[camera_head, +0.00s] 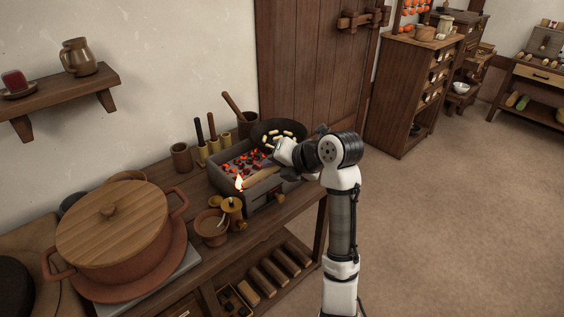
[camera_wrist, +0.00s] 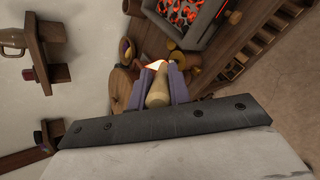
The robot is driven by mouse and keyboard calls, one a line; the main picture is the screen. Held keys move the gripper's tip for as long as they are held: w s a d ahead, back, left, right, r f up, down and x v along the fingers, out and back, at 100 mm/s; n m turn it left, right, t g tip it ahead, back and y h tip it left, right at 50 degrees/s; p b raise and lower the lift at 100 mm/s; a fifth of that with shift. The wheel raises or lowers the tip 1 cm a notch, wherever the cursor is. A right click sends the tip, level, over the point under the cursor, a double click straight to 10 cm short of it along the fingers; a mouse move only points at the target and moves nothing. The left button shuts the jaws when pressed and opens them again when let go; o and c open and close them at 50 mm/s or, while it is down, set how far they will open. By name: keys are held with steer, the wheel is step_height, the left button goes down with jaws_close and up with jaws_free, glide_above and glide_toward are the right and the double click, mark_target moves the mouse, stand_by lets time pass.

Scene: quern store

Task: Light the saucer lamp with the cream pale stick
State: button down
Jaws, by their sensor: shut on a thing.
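My gripper (camera_wrist: 159,78) is shut on the pale stick (camera_wrist: 158,95), which points away from the wrist. A flame (camera_wrist: 155,65) burns at the stick's far tip. In the head view the stick (camera_head: 258,177) slants down to the left from my gripper (camera_head: 278,166), with its flame (camera_head: 239,183) near the brazier's front left corner. A small clay dish (camera_head: 211,238), which looks like the saucer lamp, stands on the bench below and left of the flame, apart from it. I see no clear flame on it. A brass-coloured lidded vessel (camera_head: 232,208) stands close at its right.
The brazier (camera_head: 231,177) holds glowing coals, with a dark pan (camera_head: 268,131) behind it. A large lidded clay pot (camera_head: 112,235) fills the bench's left. Upright dark-handled tools (camera_head: 199,132) and a wooden cup (camera_head: 181,157) stand behind. Open floor lies right.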

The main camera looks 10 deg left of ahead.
mark_target(261, 174)
steer(key=a+f+b, duration=0.2)
steer(key=shift+w+a+f, duration=0.2)
steer(key=shift+a+f, duration=0.05)
steer(key=shift+f, duration=0.15)
steer(key=shift+w+a+f+b, duration=0.15)
steer(key=shift+a+f+b, duration=0.35)
steer(key=shift+a+b, duration=0.15)
stand_by(0.9)
